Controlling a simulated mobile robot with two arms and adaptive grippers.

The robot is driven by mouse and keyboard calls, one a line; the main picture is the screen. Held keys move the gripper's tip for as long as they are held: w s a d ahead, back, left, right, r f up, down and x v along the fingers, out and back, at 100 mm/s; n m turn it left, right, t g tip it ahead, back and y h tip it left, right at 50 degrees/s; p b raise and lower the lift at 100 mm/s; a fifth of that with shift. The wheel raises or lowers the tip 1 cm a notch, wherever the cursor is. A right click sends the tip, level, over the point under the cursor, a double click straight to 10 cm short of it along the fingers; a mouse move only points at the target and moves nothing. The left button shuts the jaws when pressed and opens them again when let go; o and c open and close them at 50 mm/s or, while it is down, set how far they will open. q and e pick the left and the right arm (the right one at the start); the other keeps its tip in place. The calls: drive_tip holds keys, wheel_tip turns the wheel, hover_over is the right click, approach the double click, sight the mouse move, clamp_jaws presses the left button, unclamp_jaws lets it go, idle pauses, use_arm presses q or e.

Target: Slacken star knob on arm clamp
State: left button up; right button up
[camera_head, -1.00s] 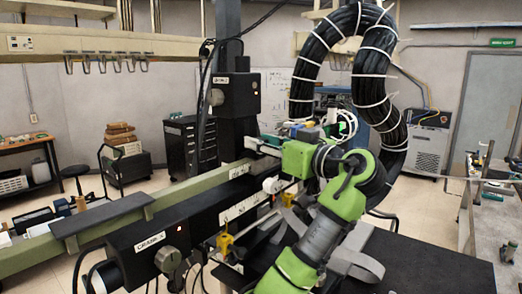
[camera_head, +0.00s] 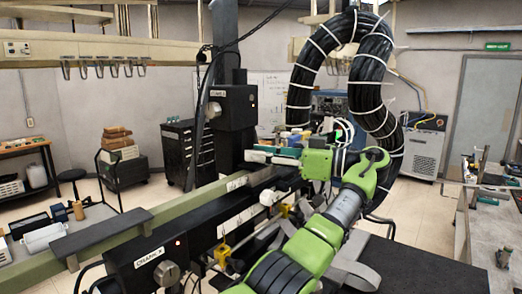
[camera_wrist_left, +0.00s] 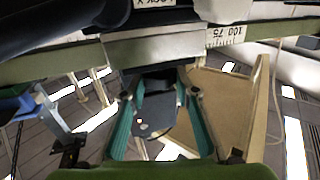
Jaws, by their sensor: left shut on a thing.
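My left gripper (camera_head: 256,155) has teal fingers and reaches left from the green arm, beside the black column above the dark rail. My right gripper is not in view.
A black unit labelled CRANK X (camera_head: 150,262) with a round knob (camera_head: 168,273) sits at the front left. A thick black cable bundle (camera_head: 300,95) arches beside my arm. A yellow fitting (camera_head: 222,252) hangs below the rail. A cluttered bench (camera_head: 492,235) stands at the right.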

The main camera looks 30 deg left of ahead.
use_arm(q)
drive_tip(key=shift+r, duration=0.1)
idle(0.5)
drive_tip(key=o, duration=1.1)
wheel_tip(320, 180, up, 10)
drive_tip(key=shift+w+f, duration=0.1)
